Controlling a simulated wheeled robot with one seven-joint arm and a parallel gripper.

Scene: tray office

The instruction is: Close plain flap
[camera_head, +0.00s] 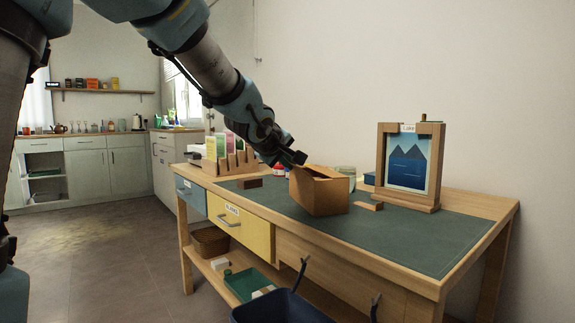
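A brown cardboard box (325,197) stands on the green mat of the desk. Its top shows a raised edge at the back and a lighter panel along the top; I cannot tell which part is the plain flap or how far it is folded. My gripper (297,160) is at the upper left edge of the box, very close to it. I cannot tell whether it touches the box. The fingers are small and dark, and their opening does not show clearly.
A framed mountain picture (408,163) stands right of the box, with a small wooden block (370,206) between them. A wooden file rack (222,163) is at the left. A dark blue bin (280,308) stands in front. The mat's right part (430,240) is clear.

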